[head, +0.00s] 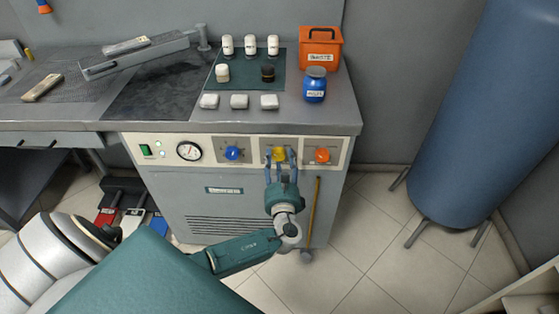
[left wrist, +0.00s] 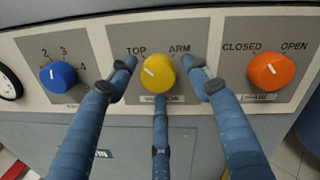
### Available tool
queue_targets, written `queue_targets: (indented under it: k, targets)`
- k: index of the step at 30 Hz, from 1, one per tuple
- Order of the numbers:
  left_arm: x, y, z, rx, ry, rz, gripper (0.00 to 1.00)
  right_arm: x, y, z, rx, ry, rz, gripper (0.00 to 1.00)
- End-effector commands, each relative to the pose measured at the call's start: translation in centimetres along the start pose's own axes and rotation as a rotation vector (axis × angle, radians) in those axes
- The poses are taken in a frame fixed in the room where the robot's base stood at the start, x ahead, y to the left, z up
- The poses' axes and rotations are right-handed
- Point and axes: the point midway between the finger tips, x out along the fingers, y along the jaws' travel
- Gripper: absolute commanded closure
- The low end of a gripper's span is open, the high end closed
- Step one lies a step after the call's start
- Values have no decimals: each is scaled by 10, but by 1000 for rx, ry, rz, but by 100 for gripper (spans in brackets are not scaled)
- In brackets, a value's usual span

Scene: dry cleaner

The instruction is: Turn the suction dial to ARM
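The suction dial is a yellow knob (left wrist: 158,73) on a grey plate marked TOP on its left and ARM on its right. Its white pointer leans to the upper left, toward TOP. The dial also shows in the head view (head: 279,154), partly covered by the fingers. My left gripper (head: 279,162) is in front of the panel, its fingers pointing at it. In the left wrist view its fingers are spread, one left of the dial, one right and one below. I see gaps at the sides; contact below is unclear. My right gripper is not in view.
A blue dial (left wrist: 58,75) sits left of the yellow one, an orange dial (left wrist: 271,70) marked CLOSED and OPEN right. A gauge (head: 189,151) and green switch (head: 146,150) are further left. Bottles, an orange bin (head: 320,48) and a blue jar (head: 315,85) stand on the worktop above.

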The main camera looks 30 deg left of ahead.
Motion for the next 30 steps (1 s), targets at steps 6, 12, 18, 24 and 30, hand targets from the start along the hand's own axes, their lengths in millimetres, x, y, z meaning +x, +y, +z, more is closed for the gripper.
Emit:
queue_targets:
  k: [6,12,18,24,30]
  targets:
    - [0,0,0,0,1,0,91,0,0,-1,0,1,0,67]
    - [-1,0,-1,12,1,-1,91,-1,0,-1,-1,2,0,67]
    - [-1,0,-1,80,-4,-4,91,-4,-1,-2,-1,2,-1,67]
    - [-1,0,-1,219,-13,-9,91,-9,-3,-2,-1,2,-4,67]
    - [-1,1,-1,404,-26,-17,91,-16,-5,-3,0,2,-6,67]
